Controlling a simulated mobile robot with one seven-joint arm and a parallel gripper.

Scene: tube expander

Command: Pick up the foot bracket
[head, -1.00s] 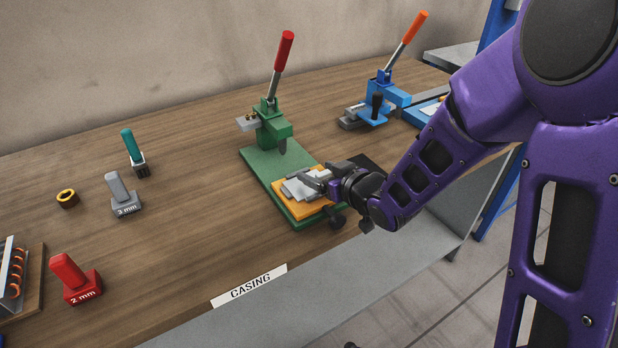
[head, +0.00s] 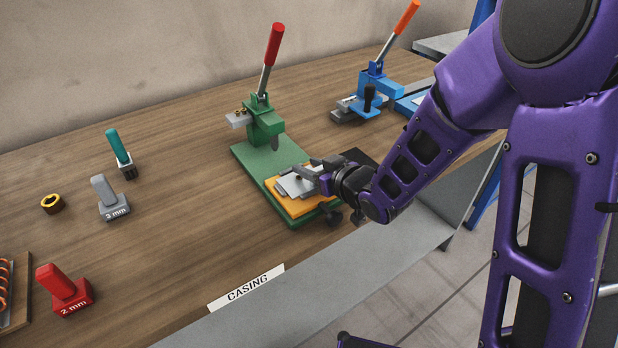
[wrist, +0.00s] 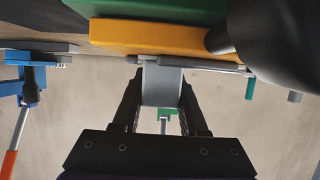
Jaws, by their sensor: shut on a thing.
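The foot bracket (head: 293,185) is a flat light-grey metal piece over the orange plate (head: 285,204) of the green press. My gripper (head: 318,176) reaches it from the right, and its dark fingers are closed on the bracket. In the wrist view the gripper (wrist: 162,98) has a finger on each side of the bracket's grey upright part (wrist: 162,85). The bracket's thin flat part lies close along the orange plate (wrist: 160,38); I cannot tell whether they touch. My fingers hide part of the bracket in the head view.
The green press (head: 265,125) with its red lever stands just behind the plate. A blue press (head: 372,92) is behind to the right. A red 2 mm block (head: 64,290), grey 3 mm block (head: 110,200), teal-handled tool (head: 120,153) and ring (head: 52,203) stand left.

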